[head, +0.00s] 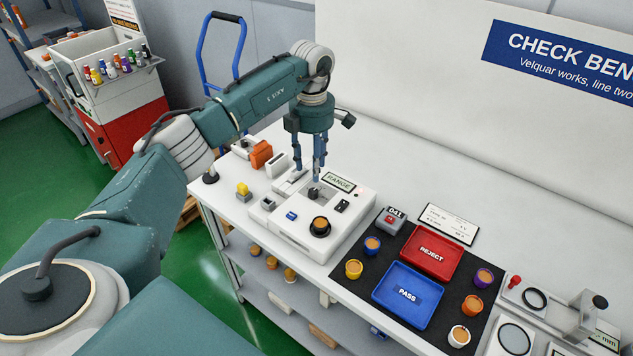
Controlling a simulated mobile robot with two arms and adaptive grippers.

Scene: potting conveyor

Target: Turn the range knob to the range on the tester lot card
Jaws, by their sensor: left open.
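The white tester (292,238) stands on the bench with a label reading RANGE (339,183). A small dark knob (313,194) sits on its top beside that label, partly hidden by my gripper; its pointer setting cannot be made out. My left gripper (308,175) points down over the tester, open, its fingertips at or just above the knob; I cannot tell whether they touch. A black round socket with an orange top (320,226) is nearer the front. A white card (448,224) lies behind the red tray, its print too small to read. My right gripper is not in view.
A dark mat (389,318) right of the tester holds a red REJECT tray (431,231), a blue PASS tray (384,303), several small cups and a grey box marked 041 (391,219).

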